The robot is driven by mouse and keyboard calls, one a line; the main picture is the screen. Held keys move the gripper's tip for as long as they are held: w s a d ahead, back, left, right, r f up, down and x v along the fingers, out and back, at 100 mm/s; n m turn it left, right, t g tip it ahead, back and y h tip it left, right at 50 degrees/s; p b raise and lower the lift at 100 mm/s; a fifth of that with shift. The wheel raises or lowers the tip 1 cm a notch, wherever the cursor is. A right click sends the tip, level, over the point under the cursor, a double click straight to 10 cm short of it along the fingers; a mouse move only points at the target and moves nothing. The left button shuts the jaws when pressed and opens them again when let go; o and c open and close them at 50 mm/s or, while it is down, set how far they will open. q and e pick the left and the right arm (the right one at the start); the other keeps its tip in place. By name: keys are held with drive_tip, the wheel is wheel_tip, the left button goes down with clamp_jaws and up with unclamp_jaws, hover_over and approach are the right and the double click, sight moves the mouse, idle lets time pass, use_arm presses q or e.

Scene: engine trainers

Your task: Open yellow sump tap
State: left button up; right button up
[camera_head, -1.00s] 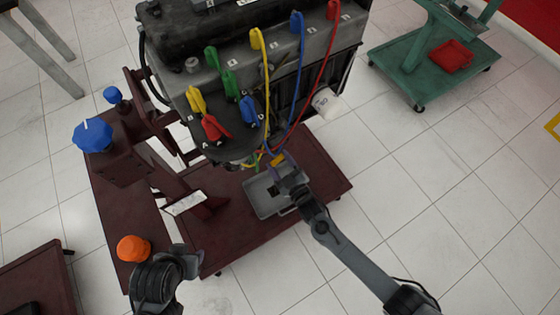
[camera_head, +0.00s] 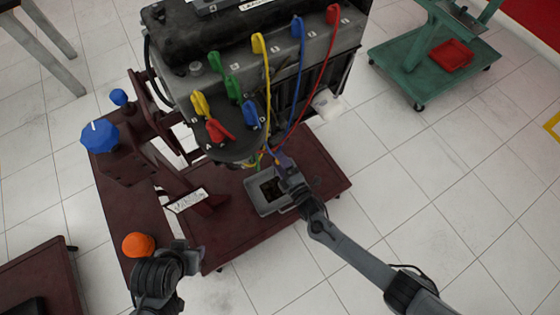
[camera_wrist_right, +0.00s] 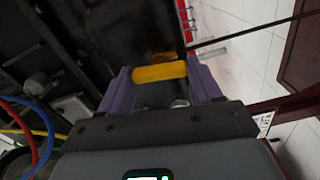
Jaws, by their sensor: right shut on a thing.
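The yellow sump tap (camera_wrist_right: 160,72) is a yellow bar lying across the gap between the purple fingertips of my right gripper (camera_wrist_right: 163,82) in the right wrist view. The gripper is shut on it, one finger at each end. In the head view my right gripper (camera_head: 283,166) is under the front of the engine (camera_head: 225,135), and the tap cannot be made out clearly there. My left gripper (camera_head: 188,254) is at the lower left, away from the engine; its fingers are not clear.
A grey tray (camera_head: 263,210) with a dark patch inside stands on the dark red stand base (camera_head: 325,180) below my right gripper. Colored cables hang beside the gripper. An orange knob (camera_head: 138,245) is near my left gripper. A green cart (camera_head: 440,85) stands back right.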

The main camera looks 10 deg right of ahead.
drive_tip(key=shift+n, duration=0.8)
drive_tip(key=o, duration=1.1)
drive_tip(key=shift+c, duration=0.2)
drive_tip(key=shift+s, duration=0.15)
drive_tip(key=p+v, duration=0.3)
drive_tip(key=v, duration=0.7)
drive_tip(key=shift+s, duration=0.25)
